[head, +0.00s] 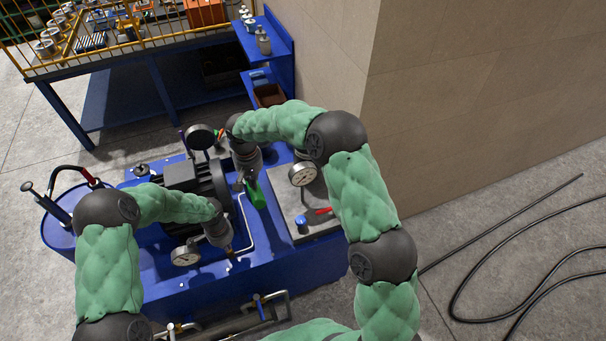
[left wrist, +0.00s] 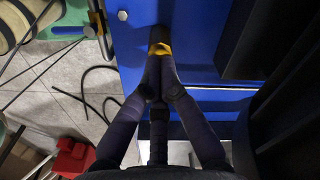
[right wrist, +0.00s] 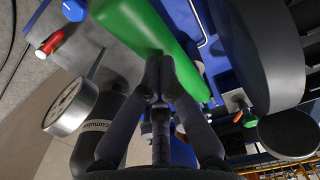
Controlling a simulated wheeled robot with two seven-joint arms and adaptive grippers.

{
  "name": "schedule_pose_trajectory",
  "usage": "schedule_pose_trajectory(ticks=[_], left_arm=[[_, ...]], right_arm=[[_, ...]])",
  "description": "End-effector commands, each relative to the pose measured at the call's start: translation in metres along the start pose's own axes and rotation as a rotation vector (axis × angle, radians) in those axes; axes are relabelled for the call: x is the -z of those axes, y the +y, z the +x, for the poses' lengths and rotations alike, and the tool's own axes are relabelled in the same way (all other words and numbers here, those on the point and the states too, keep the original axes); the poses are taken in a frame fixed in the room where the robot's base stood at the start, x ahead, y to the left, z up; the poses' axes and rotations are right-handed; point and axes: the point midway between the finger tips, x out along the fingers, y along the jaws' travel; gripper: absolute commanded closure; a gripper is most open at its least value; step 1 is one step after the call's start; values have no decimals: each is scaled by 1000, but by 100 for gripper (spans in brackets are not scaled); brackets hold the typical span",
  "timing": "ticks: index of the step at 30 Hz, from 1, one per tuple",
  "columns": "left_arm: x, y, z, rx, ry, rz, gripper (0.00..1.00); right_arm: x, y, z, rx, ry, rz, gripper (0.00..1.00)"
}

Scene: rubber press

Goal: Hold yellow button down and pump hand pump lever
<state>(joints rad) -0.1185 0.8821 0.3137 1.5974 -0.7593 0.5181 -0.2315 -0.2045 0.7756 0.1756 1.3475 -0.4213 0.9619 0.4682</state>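The yellow button (left wrist: 161,48) shows in the left wrist view on the blue front of the press, in a dark mount. My left gripper (left wrist: 159,64) has its fingers drawn together, with the tips right at the button; I cannot tell how far it is pressed. In the head view this gripper (head: 230,252) hides the button. The green pump lever (head: 257,195) stands beside the gauge. My right gripper (head: 249,176) is at it. In the right wrist view the closed fingertips (right wrist: 160,72) lie against the green lever (right wrist: 140,22); nothing shows between them.
A pressure gauge (head: 302,174) and a grey plate with a blue knob and red-handled part (head: 318,211) sit right of the lever. Another gauge (head: 186,255) is near my left gripper. A dark motor (head: 190,182) stands between my arms. Black hoses (head: 470,270) lie on the right floor.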

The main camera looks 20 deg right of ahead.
Motion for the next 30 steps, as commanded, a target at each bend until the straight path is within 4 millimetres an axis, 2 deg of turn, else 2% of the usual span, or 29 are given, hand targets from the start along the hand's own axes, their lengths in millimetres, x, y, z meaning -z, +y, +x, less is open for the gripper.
schedule_pose_trajectory(ticks=[18,30], left_arm=[[0,0,0,0,0,0,100],[0,0,0,0,0,0,100]], right_arm=[[1,0,-52,0,2,1,100],[0,0,-56,0,1,1,100]])
